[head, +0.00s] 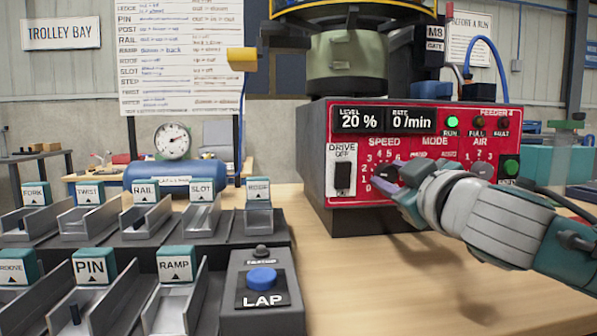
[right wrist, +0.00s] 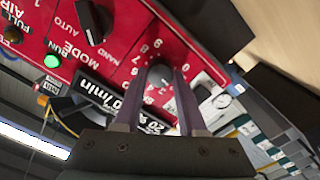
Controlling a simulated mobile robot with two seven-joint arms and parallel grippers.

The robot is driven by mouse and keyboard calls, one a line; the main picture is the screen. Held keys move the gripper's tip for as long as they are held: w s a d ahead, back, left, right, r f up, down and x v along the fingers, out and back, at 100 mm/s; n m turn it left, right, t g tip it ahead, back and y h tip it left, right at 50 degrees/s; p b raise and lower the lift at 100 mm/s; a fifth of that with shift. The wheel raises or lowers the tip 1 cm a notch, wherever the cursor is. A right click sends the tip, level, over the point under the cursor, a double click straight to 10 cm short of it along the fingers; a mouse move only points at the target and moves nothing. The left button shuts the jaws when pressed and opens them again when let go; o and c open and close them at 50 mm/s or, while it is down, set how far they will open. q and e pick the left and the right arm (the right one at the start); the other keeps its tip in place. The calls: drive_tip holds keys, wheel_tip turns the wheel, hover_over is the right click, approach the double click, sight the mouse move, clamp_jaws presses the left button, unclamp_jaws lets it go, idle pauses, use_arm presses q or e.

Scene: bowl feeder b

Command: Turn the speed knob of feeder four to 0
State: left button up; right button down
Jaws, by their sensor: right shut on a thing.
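The red control panel (head: 455,125) of feeder four stands on the right of the bench. Its displays read LEVEL 20 % and RATE 0 /min. The dark speed knob (head: 383,172) is at the lower left of the panel, with numbers around it. In the right wrist view the knob (right wrist: 160,77) sits between my two fingers. My right gripper (head: 386,186) is shut on it; it also shows in the right wrist view (right wrist: 159,96). The fingers hide part of the dial, and I cannot tell the knob's setting. My left gripper is not in view.
The drive switch (head: 344,176) is left of the knob. A mode knob (right wrist: 93,21) is close beside my fingers, and an air knob (head: 483,170) is further right. The run lamp (head: 452,123) glows green. Labelled part trays and a blue LAP button (head: 262,277) stand left.

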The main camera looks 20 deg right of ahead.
drive_tip(key=n+p, duration=0.2)
drive_tip(key=n, duration=0.3)
drive_tip(key=shift+r, duration=0.1)
drive_tip(key=n+p, duration=0.1)
drive_tip(key=n, duration=0.3)
drive_tip(key=shift+a, duration=0.1)
drive_tip(key=shift+n+p, duration=0.45)
drive_tip(key=shift+n, duration=0.45)
drive_tip(key=shift+f, duration=0.2)
drive_tip(key=shift+c, duration=2.4)
unclamp_jaws()
drive_tip(key=shift+s, duration=0.1)
